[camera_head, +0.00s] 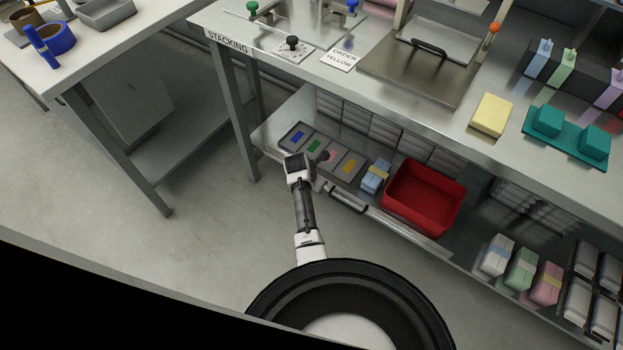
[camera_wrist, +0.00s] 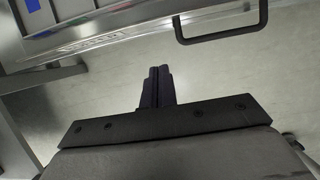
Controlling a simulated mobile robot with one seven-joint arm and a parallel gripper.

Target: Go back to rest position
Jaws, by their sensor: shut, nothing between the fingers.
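My gripper (camera_wrist: 157,87) shows in the wrist view with its two dark fingers together and nothing between them. It is over bare grey floor, in front of the lower shelf's edge and a dark bar handle (camera_wrist: 222,36). In the head view my arm reaches up from the bottom middle, and its end is near the front of the lower shelf (camera_head: 265,139). The fingers are hard to make out there. No object of the task's own is named.
The lower shelf holds a tray with coloured cards (camera_head: 348,166), a blue pack (camera_head: 376,178) and a red bin (camera_head: 424,198). Above is the steel worktop (camera_head: 318,72) with a yellow block (camera_head: 491,115). Another table (camera_head: 85,60) stands at left. Open floor (camera_head: 215,235) lies between.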

